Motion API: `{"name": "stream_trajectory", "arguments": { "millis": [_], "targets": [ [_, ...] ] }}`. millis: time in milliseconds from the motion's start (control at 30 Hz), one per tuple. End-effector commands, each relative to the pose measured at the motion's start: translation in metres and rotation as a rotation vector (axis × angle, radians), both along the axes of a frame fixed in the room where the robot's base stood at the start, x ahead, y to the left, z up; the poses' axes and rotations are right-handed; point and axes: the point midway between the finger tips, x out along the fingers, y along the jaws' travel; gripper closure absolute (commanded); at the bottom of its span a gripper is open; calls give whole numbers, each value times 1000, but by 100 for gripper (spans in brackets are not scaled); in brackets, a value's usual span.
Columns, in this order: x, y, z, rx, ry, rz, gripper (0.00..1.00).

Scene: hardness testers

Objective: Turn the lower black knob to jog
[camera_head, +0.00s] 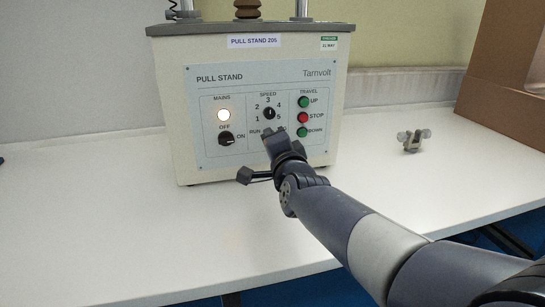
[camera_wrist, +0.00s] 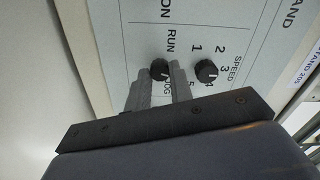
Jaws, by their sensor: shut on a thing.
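The lower black knob (camera_wrist: 159,67) is on the panel of the pull stand (camera_head: 177,120), between the printed words RUN and JOG. My gripper (camera_wrist: 161,80) is shut on it, one finger on each side. In the head view my gripper (camera_head: 270,138) reaches the panel under the speed dial and hides the lower knob and the JOG word. Most of the knob's face is covered by the fingers, so I cannot tell which word it points to.
The black speed knob (camera_head: 268,114) is just above; it also shows close beside my fingers in the wrist view (camera_wrist: 206,71). The mains knob (camera_head: 226,139) is left, under a lit lamp (camera_head: 224,115). Green and red travel buttons (camera_head: 303,117) are right. A grey metal part (camera_head: 413,140) lies on the table.

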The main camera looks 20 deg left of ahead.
Motion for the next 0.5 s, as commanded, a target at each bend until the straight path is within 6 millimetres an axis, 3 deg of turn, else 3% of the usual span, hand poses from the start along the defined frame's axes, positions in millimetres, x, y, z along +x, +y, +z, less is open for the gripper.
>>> {"name": "stream_trajectory", "arguments": {
  "millis": [500],
  "targets": [
    [0, 0, -1, 352, 214, 0, 100]
  ]
}}
